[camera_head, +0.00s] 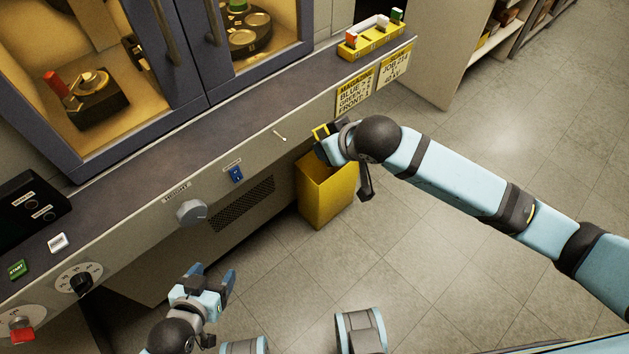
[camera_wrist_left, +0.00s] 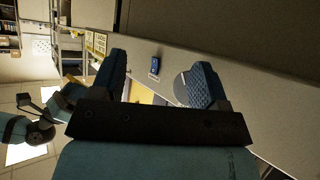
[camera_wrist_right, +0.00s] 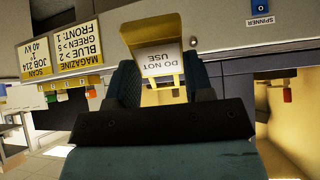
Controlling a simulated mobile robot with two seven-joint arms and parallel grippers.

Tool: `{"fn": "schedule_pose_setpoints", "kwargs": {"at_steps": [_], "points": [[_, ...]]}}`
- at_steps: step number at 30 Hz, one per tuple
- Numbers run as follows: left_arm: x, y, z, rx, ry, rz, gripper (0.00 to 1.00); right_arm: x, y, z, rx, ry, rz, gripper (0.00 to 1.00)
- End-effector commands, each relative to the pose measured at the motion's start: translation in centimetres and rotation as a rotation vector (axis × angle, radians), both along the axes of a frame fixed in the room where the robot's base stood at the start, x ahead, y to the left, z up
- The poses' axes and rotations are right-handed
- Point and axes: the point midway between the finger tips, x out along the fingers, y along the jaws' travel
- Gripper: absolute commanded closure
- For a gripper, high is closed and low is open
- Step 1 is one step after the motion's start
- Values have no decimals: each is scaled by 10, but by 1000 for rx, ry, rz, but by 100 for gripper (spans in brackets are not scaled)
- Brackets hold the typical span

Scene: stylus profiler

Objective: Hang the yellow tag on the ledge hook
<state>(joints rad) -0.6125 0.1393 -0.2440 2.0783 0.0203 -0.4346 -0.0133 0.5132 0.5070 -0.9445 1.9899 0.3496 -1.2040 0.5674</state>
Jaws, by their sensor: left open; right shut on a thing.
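The yellow tag (camera_wrist_right: 160,63), with a white face reading DO NOT USE, is between the fingers of my right gripper (camera_wrist_right: 163,85) in the right wrist view. In the head view the tag (camera_head: 322,131) shows as a small yellow frame at my right gripper (camera_head: 330,145), just off the ledge's front. The pale ledge hook (camera_head: 280,136) sticks out of the ledge front, left of the tag and apart from it in the picture. My left gripper (camera_head: 214,276) is open and empty, low in front of the panel.
A yellow bin (camera_head: 327,190) stands on the floor below my right gripper. The ledge front carries a blue switch (camera_head: 236,174), a grey knob (camera_head: 191,212) and yellow signs (camera_head: 355,95). A yellow rack (camera_head: 372,40) sits on the ledge's far end.

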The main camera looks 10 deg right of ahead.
Motion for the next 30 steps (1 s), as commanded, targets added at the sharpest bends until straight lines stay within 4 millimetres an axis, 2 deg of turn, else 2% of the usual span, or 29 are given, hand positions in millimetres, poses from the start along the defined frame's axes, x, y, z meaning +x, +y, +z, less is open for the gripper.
{"fn": "schedule_pose_setpoints", "kwargs": {"at_steps": [1,9,15,20,30], "points": [[0,-1,-14,-3,-1,-1,32,1,10,-21,52,-68,38,95],[2,-5,-43,-19,-12,-2,32,11,42,-61,338,-468,174,95],[4,-8,-59,-32,-25,-4,32,6,47,-87,468,-681,138,95],[5,-10,-57,-37,-28,-7,32,2,45,-90,490,-753,105,95],[5,-11,-52,-40,-35,-9,32,2,45,-87,491,-761,103,95]]}}
